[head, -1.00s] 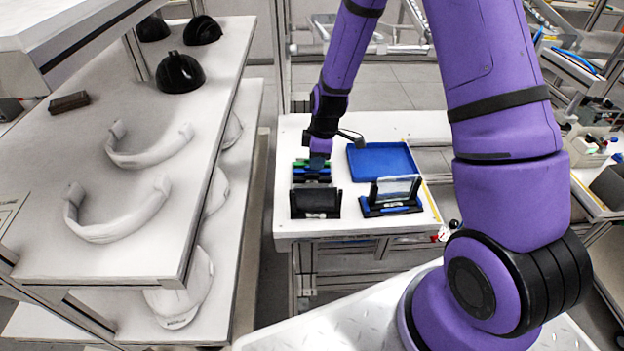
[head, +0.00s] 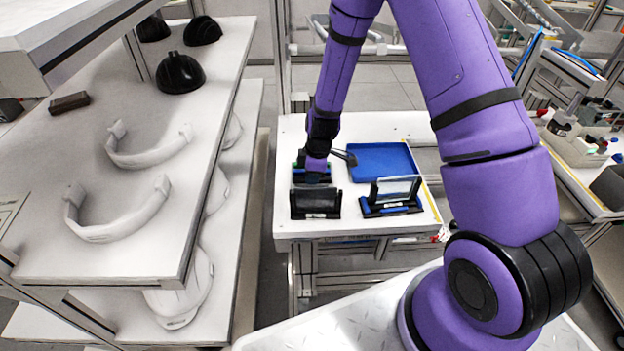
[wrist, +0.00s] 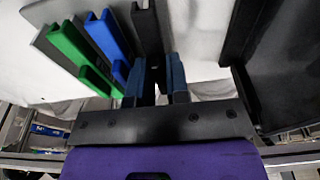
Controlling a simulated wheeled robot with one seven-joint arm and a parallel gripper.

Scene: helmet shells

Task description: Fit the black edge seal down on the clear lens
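The clear lens (head: 398,187) stands upright in a black and blue holder (head: 392,209) on the right of the white table. My gripper (head: 313,178) is low over the strips at the table's left, behind a dark upright panel (head: 315,204). In the wrist view, its two blue fingertips (wrist: 158,62) are apart. The black edge seal (wrist: 147,28) lies just beyond and partly between them; I cannot tell whether they touch it. A blue strip (wrist: 106,34) and a green strip (wrist: 72,45) lie beside it to the left. The lens is not clear in the wrist view.
A blue tray (head: 382,161) lies behind the lens holder and appears empty. A dark panel (wrist: 283,50) stands close on the right of my fingers. A shelf (head: 115,240) with white curved parts and black shells is at the left.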

